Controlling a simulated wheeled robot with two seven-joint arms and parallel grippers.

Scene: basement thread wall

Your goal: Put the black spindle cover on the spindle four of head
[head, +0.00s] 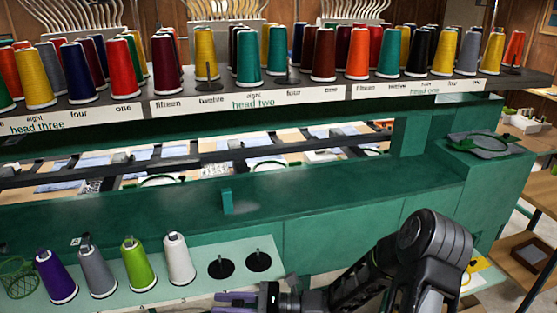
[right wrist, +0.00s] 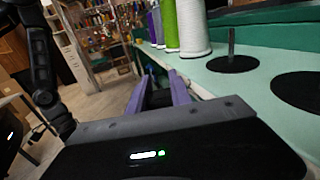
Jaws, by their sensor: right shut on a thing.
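My right gripper (head: 228,302) is at the bottom of the head view, below the green shelf's spindle discs. In the right wrist view its purple fingers (right wrist: 158,92) are shut on a dark thing, mostly hidden between them; I cannot tell whether it is the black spindle cover. On the upper rack, a bare spindle (head: 207,71) stands near the "twelve" label of head two, and another (head: 291,72) near its "four" label. Black cones (head: 419,52) stand among the coloured ones on that rack.
On the pale green shelf (head: 190,295) stand a purple cone (head: 56,277), a grey cone (head: 96,273), a lime cone (head: 138,265) and a white cone (head: 179,260). Beside them are two bare spindles with black discs (head: 221,268). A dark green beam (head: 330,195) lies between shelf and rack.

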